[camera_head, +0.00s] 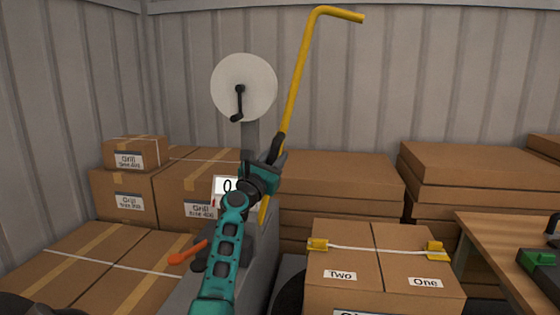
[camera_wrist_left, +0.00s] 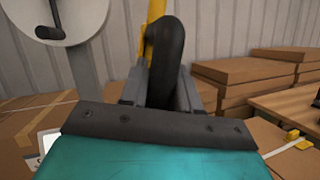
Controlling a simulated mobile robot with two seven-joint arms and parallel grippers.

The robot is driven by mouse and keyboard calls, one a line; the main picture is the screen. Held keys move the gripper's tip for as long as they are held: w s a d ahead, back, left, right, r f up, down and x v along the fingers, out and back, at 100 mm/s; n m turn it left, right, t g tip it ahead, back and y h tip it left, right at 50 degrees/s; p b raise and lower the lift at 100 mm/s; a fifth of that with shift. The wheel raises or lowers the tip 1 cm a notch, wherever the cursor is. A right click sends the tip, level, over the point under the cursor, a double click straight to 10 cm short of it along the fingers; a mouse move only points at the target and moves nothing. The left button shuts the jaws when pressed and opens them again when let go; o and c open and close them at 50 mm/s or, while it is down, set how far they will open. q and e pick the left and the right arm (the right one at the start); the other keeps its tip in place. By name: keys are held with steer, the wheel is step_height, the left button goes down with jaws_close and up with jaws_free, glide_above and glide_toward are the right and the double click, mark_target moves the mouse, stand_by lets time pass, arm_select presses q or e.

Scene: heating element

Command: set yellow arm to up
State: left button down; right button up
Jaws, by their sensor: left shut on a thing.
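The yellow arm (camera_head: 297,80) is a long bent rod in the head view. It rises steeply, leans a little to the right, and its top end bends over to the right. My left gripper (camera_head: 277,150) is shut on the yellow arm low on its length, at a dark grip-like part. In the left wrist view, the yellow arm (camera_wrist_left: 155,12) shows behind the dark rounded part (camera_wrist_left: 167,55) between the fingers of my left gripper (camera_wrist_left: 163,90). The arm's lower end (camera_head: 263,210) shows below my gripper; its pivot is hidden. My right gripper is not in view.
A round white disc with a black crank (camera_head: 244,88) stands on a grey post left of the yellow arm. An orange lever (camera_head: 187,252) sticks out lower left. Stacked cardboard boxes (camera_head: 335,185) surround the machine. A wooden table (camera_head: 510,240) is at the right.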

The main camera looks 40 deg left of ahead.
arm_select(q)
steer(key=shift+a+r, duration=0.1)
steer(key=c, duration=0.9)
jaws_free()
steer(key=v, duration=1.3)
steer(key=shift+w, duration=0.1)
